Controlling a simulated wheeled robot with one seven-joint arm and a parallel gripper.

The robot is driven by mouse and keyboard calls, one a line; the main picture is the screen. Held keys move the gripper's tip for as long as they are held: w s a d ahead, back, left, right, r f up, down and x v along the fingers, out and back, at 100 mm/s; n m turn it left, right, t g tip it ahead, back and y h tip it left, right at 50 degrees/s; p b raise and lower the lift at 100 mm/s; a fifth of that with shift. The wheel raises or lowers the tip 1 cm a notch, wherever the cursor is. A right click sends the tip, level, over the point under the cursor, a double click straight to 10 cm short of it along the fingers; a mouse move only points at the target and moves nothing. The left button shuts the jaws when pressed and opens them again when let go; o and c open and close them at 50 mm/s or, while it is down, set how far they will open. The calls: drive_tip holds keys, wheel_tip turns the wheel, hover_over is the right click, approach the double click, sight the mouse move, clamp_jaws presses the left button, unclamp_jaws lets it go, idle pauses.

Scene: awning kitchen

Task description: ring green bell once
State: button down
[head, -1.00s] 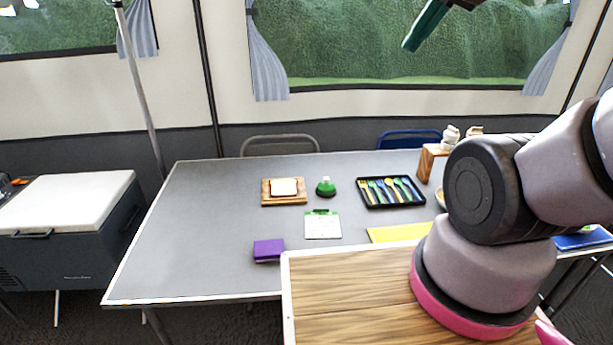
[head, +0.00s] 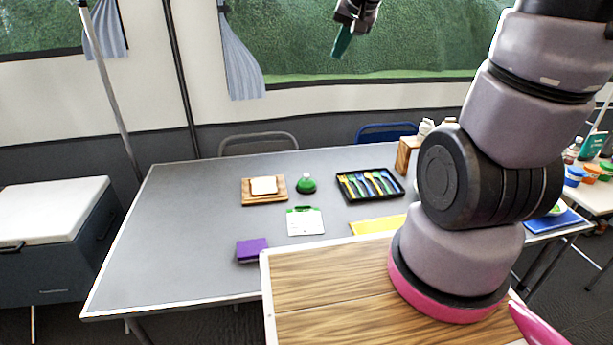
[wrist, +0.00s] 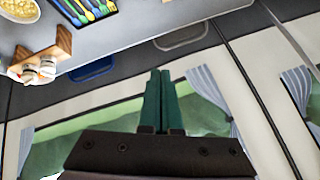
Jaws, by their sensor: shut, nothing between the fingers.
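The green bell (head: 306,184) stands on the grey table (head: 190,215), between the board with bread and the cutlery tray in the head view. It has a round green body with a small pale top. My gripper (head: 341,46) is high above and beyond the bell, in front of the window, with its green fingers pointing down. In the wrist view my gripper (wrist: 160,80) has its two green fingers pressed together with nothing between them. The bell is not visible in the wrist view.
Near the bell are a wooden board with bread (head: 250,200), a black cutlery tray (head: 345,197), a white-and-green card (head: 305,225), a purple block (head: 251,249) and a yellow mat (head: 378,226). A wooden rack with shakers (head: 403,158) stands at the right. The left table area is clear.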

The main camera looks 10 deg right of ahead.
drive_tip(key=w+r+x, duration=0.1)
drive_tip(key=x, duration=0.9)
drive_tip(key=m+t, duration=0.2)
drive_tip(key=m, duration=0.2)
hover_over(307, 176)
wheel_tip(307, 176, down, 28)
drive_tip(key=shift+s+a+f, duration=0.1)
drive_tip(key=shift+f, duration=0.2)
drive_tip(key=shift+f, duration=4.4)
drive_tip(key=shift+f, duration=0.4)
